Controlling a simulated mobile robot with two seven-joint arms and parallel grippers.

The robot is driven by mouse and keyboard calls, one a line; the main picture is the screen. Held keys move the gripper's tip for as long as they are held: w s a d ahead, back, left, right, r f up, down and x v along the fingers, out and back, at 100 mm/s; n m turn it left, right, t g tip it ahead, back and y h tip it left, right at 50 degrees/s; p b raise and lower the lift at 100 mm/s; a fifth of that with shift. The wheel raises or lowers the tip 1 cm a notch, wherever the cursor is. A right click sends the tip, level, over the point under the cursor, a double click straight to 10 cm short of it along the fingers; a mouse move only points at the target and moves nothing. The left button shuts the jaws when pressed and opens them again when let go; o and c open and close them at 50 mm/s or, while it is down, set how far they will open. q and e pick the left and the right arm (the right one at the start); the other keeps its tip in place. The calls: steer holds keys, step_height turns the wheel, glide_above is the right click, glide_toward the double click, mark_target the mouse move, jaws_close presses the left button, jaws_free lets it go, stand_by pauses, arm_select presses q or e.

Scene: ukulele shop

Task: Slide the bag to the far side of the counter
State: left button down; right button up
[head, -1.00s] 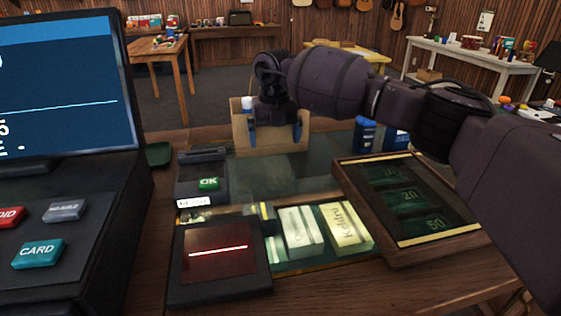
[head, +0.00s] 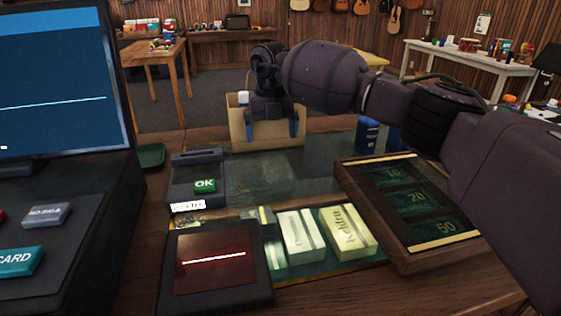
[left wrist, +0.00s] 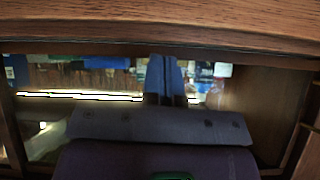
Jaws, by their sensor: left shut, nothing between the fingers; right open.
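The bag (head: 270,139), a tan open-topped paper bag, stands upright towards the far edge of the glass-topped counter (head: 310,160) in the head view. My right gripper (head: 271,127) is open at the bag, with its two blue fingers pointing down over the bag's near face. The gripper body hides part of the bag's top. I cannot tell whether the fingers touch it. My left gripper (left wrist: 165,78) shows only in the left wrist view, shut and empty, with a glass case and a wooden edge beyond it.
A cash register (head: 60,190) stands at the left, beside a card reader (head: 200,175) and a dark red-screened pad (head: 215,262). A wooden-framed tray (head: 410,205) lies at the right under my right arm. A blue container (head: 367,134) stands right of the bag.

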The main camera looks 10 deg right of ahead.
steer(key=shift+s+r+p, duration=0.35)
steer(key=shift+s+r, duration=0.1)
steer(key=shift+r, duration=0.25)
steer(key=shift+s+r+p, duration=0.5)
steer(key=shift+s+p, duration=0.3)
steer(key=shift+p, duration=0.05)
arm_select(q)
steer(key=shift+t, duration=0.5)
steer(key=shift+w+r, duration=0.35)
steer(key=shift+r, duration=0.5)
steer(key=shift+w+r, duration=0.35)
steer(key=shift+r, duration=0.5)
steer(key=shift+w+r, duration=0.35)
steer(key=shift+r, duration=0.5)
arm_select(e)
steer(key=shift+s, duration=0.3)
arm_select(q)
steer(key=shift+w+r+t+p, duration=0.15)
steer(key=shift+w+r+p, duration=0.15)
steer(key=shift+r+p, duration=0.4)
steer(key=shift+w+r+t+p, duration=0.2)
steer(key=shift+r+p, duration=0.3)
steer(key=shift+r, duration=0.4)
arm_select(e)
step_height(320, 180, up, 12)
steer(key=shift+f, duration=0.15)
